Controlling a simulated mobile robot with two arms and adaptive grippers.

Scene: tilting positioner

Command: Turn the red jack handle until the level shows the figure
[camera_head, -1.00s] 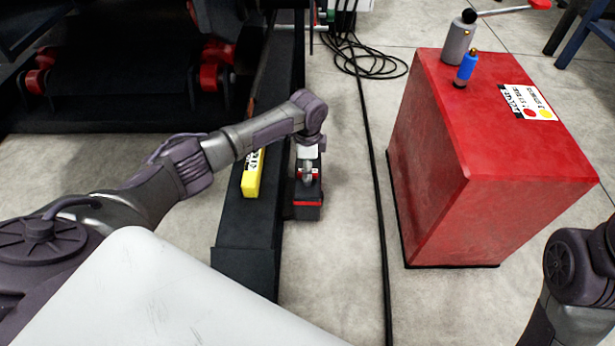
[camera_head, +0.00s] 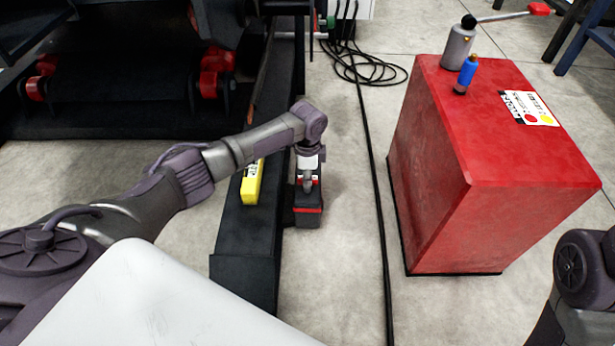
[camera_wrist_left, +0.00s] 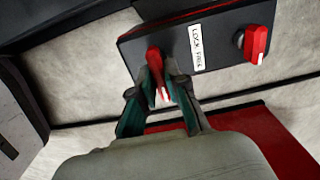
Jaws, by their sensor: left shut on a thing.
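The red handle (camera_wrist_left: 154,62) stands up from a black panel in the left wrist view. My left gripper (camera_wrist_left: 158,98) is shut on it, with one finger on each side. In the head view my left gripper (camera_head: 306,181) reaches down at a black and red box (camera_head: 308,218) beside the dark beam, and its fingertips are hard to make out. The yellow level (camera_head: 251,187) lies on the beam just left of the gripper. Its reading is too small to tell. My right gripper is out of view; only part of that arm shows at the lower right.
A red knob (camera_wrist_left: 256,44) and a white LOCK FREE label (camera_wrist_left: 196,47) are on the same panel. A red cabinet (camera_head: 450,215) stands to the right, with a grey cylinder (camera_head: 458,45) and a blue bottle (camera_head: 466,72) on top. A black cable (camera_head: 378,200) runs along the floor between.

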